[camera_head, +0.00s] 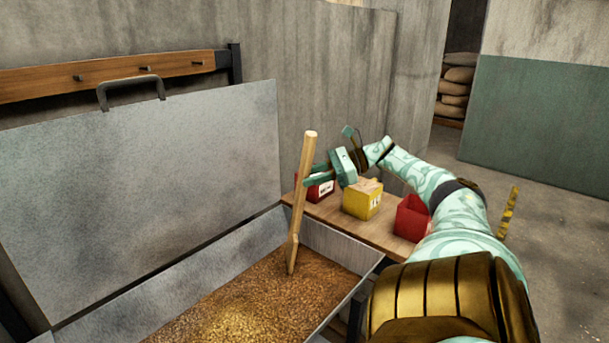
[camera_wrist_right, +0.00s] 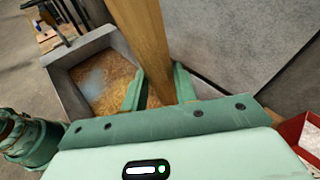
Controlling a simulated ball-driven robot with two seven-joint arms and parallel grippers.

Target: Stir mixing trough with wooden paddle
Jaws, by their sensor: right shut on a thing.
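The wooden paddle (camera_head: 301,197) stands nearly upright, with its lower end in the grain of the mixing trough (camera_head: 326,240). My right gripper (camera_head: 306,182) is shut on the paddle's shaft, above the trough's far right corner. In the right wrist view the shaft (camera_wrist_right: 142,35) passes between the two fingers (camera_wrist_right: 160,90). The trough (camera_wrist_right: 58,82) with brown-gold grain (camera_wrist_right: 103,80) shows beyond them. The grain (camera_head: 240,308) fills the lower part of the trough, and the paddle's tip is hidden in it. My left gripper is not in view.
The trough's metal lid (camera_head: 150,190) stands raised at the left. A wooden shelf (camera_head: 330,213) beside the trough holds a yellow box (camera_head: 362,203), a red box (camera_head: 411,220) and another red box (camera_head: 322,190) partly behind my gripper. Sacks (camera_head: 456,90) lie far back.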

